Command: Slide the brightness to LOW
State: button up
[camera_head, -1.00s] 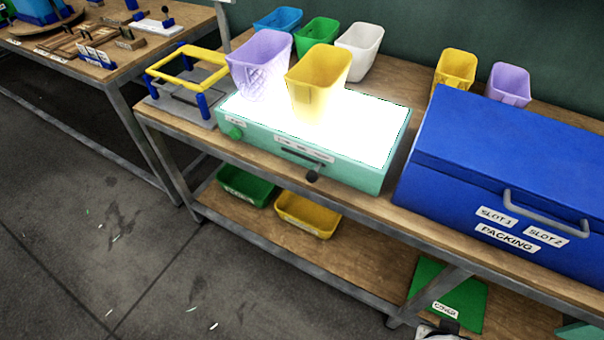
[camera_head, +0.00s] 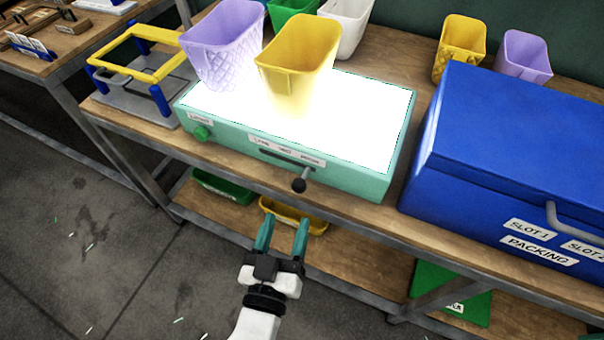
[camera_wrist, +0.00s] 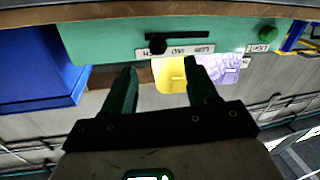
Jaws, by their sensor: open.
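The teal light box (camera_head: 360,182) sits on the bench with a glowing white top. Its front has a dark slot under a label strip (camera_head: 286,150) that reads low, medium and high from left to right. The black slider knob (camera_head: 299,185) stands at the right, high end of the slot. My gripper (camera_head: 283,232) is open and empty, in front of the box and lower than the knob, not touching it. In the wrist view, which looks upside down, the knob (camera_wrist: 157,44) lies ahead between the directions of my two fingers (camera_wrist: 161,72).
A purple bin (camera_head: 222,45) and a yellow bin (camera_head: 297,62) stand on the lit top. A green knob (camera_head: 202,132) is at the box's left front. Bins sit on the shelf below.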

aim_at(297, 192)
jog(key=w, duration=0.3)
jog(key=w+d+p, duration=0.1)
jog(key=w, duration=0.6)
jog(key=shift+d, duration=0.4)
grip_shut()
